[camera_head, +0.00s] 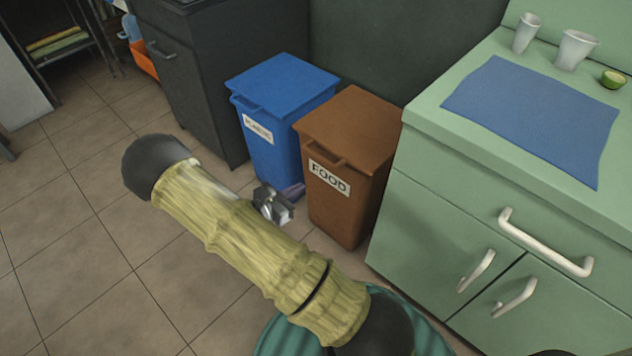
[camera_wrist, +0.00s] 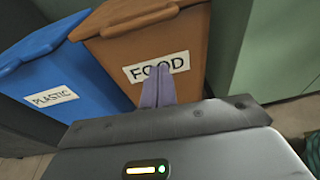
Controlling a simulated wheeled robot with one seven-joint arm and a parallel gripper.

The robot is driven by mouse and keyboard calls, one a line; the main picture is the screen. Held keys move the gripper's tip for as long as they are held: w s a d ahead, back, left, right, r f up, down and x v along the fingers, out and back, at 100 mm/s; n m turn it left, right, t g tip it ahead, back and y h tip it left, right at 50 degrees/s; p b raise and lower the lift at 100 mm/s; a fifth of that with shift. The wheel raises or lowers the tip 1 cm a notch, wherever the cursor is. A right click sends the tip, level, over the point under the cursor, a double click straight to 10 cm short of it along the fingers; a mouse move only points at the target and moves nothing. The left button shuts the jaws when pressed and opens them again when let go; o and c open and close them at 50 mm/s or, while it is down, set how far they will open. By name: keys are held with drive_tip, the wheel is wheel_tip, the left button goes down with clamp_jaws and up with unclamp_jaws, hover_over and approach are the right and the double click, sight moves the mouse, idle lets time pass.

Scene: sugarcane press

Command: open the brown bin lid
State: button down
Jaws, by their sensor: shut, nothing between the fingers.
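The brown bin (camera_head: 345,195) stands on the floor with a FOOD label on its front. Its lid (camera_head: 352,127) is closed, with a handle on the front edge. My gripper (camera_head: 296,190) is in front of the bins, low near the gap between the blue and brown bins, below the lid's level. In the wrist view, my gripper (camera_wrist: 158,75) has its two purple-grey fingers together and empty. They point toward the FOOD label of the brown bin (camera_wrist: 183,88). The brown lid's handle (camera_wrist: 138,20) shows above the fingertips, apart from them.
A blue bin (camera_head: 270,135) labelled PLASTIC stands left of the brown bin. A green cabinet (camera_head: 440,225) with white handles stands close on the right, with cups (camera_head: 575,50) and a blue mat (camera_head: 535,110) on top. A dark cabinet (camera_head: 185,80) is at the back left. The tiled floor (camera_head: 80,230) is clear at left.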

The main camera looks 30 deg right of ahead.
drive_tip(key=shift+w+a+f+n+t, duration=0.25)
drive_tip(key=shift+w+f+n+t, duration=0.15)
drive_tip(key=shift+w+f+t, duration=0.15)
drive_tip(key=shift+s+d+f, duration=0.1)
drive_tip(key=b+x, duration=0.4)
drive_tip(key=x, duration=0.6)
drive_tip(key=shift+s+a+r+b, duration=0.1)
drive_tip(key=shift+a+r+b, duration=0.1)
drive_tip(key=shift+r, duration=0.45)
drive_tip(key=shift+s+a+r+b, duration=0.1)
drive_tip(key=shift+r+b, duration=0.1)
drive_tip(key=shift+r, duration=0.5)
drive_tip(key=shift+s+a+r+b, duration=0.1)
drive_tip(key=shift+a+r+b, duration=0.1)
drive_tip(key=shift+r, duration=0.45)
drive_tip(key=shift+w+r, duration=0.15)
